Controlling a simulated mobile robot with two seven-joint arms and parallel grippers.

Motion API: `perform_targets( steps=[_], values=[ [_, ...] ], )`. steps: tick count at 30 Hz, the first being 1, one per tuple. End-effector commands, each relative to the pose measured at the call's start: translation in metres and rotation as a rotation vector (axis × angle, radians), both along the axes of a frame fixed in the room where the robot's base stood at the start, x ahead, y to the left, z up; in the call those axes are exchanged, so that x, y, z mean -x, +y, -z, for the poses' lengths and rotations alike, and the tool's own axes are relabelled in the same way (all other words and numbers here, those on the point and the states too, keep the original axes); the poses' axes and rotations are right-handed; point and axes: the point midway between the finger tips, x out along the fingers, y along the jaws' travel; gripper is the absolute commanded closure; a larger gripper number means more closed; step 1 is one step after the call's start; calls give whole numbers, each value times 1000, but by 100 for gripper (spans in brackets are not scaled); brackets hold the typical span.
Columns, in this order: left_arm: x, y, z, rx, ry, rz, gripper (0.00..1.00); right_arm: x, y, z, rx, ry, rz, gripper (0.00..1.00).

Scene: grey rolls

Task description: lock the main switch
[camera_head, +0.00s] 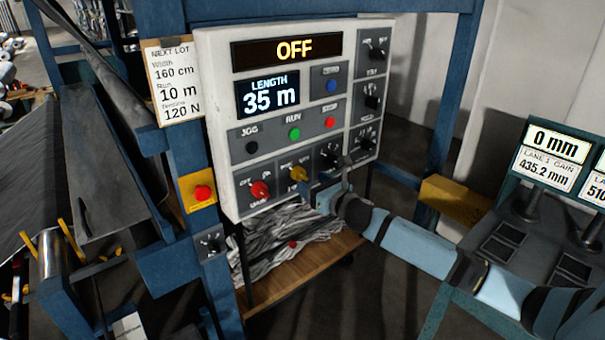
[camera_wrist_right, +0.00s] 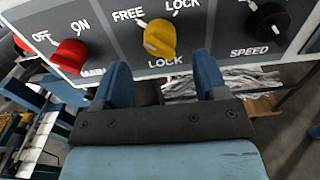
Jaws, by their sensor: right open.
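The main switch is a red knob (camera_head: 259,190) at the lower left of the grey control panel, also in the right wrist view (camera_wrist_right: 70,56), with OFF and ON marks. To its right is the yellow lock knob (camera_head: 298,174), marked FREE and LOCK; it shows in the wrist view too (camera_wrist_right: 160,38). I cannot tell for certain which mark either knob points at. My right gripper (camera_head: 336,194) is open and empty just below the panel. In the wrist view its two blue fingers (camera_wrist_right: 162,66) are spread below the yellow knob, apparently apart from it. My left gripper is out of view.
The panel display (camera_head: 294,49) reads OFF; the length display (camera_head: 268,93) reads 35 m. A black speed knob (camera_wrist_right: 267,20) is right of the lock knob. A red button on a yellow plate (camera_head: 202,193) is left of the panel. A console (camera_head: 535,240) stands at right.

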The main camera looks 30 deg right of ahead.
Motion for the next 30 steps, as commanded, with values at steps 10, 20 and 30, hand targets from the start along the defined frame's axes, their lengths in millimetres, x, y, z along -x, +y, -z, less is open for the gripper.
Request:
perform_targets(
  steps=[10, 20, 30],
  values=[
    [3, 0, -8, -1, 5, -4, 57, -44, 4, 0, -4, 1, 1, 34],
    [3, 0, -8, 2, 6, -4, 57, -47, 4, 1, -2, 1, 0, 34],
    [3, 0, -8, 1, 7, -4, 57, -47, 4, 1, -3, 1, 0, 83]
  ],
)
